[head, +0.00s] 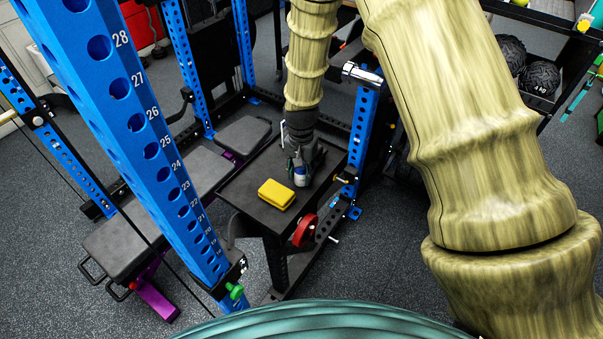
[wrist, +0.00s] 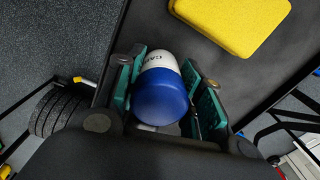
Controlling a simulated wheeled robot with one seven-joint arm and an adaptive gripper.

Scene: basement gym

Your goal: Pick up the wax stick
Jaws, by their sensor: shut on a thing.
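The wax stick (wrist: 160,98) is a short cylinder with a blue end and a white body bearing dark letters. In the wrist view it sits between the two teal-padded fingers of my gripper (wrist: 170,95). In the head view the wax stick (head: 301,177) shows at the tip of my gripper (head: 302,168), over the right part of a small black table (head: 247,192). My gripper is shut on it. I cannot tell whether the wax stick touches the tabletop.
A yellow block (head: 276,194) lies on the table just left of the wax stick; it also shows in the wrist view (wrist: 232,22). Blue rack posts (head: 361,130) stand close around the table. A grey bench (head: 190,172) is at the left. A red weight plate (head: 305,230) is by the table's front.

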